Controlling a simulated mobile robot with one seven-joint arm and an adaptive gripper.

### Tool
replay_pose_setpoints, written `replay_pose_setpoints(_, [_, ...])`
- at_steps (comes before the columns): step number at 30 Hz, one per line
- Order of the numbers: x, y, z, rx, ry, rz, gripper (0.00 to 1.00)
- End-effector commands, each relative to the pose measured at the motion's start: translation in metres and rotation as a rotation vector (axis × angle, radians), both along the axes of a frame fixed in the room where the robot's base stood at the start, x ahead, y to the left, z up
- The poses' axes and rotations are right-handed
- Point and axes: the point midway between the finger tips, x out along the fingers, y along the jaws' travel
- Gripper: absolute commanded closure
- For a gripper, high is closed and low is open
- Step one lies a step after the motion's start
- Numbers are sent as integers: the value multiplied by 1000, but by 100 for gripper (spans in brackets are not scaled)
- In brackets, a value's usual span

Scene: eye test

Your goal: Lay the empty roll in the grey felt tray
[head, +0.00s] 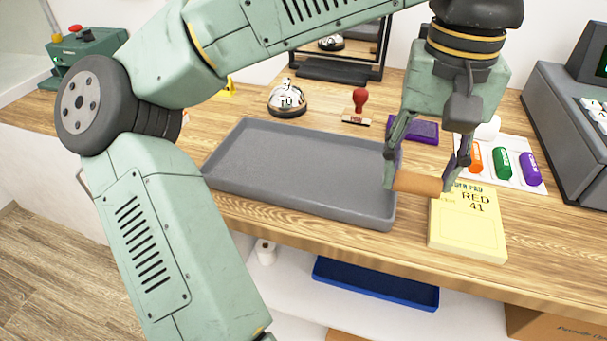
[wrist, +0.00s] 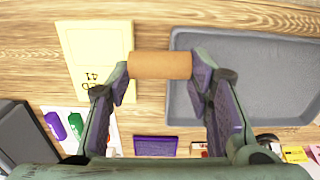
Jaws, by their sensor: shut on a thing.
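The empty roll (head: 417,184) is a plain brown cardboard tube. My gripper (head: 420,183) is shut on it, with one finger at each end. In the wrist view the roll (wrist: 160,65) lies level between the fingertips. The grey felt tray (head: 290,170) is a wide, shallow tray on the wooden counter, empty where it shows. In the head view the roll overlaps the tray's right end and the yellow pad.
A yellow pad (head: 466,235) lies right of the tray. A bell (head: 287,99), a red-handled stamp (head: 359,106) and a purple pad (head: 412,131) stand behind. Coloured rolls (head: 502,163) lie on a white sheet near a grey register (head: 570,120). A blue tray (head: 375,285) is below.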

Motion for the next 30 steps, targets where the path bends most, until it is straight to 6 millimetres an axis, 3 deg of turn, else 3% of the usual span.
replay_pose_setpoints(2, [-13,1,-6,-1,-1,-22,63])
replay_pose_setpoints(5, [-14,7,-8,-2,2,-28,63])
replay_pose_setpoints(18, [63,77,-16,-3,3,-27,63])
replay_pose_setpoints(30, [100,109,-20,-3,3,-25,63])
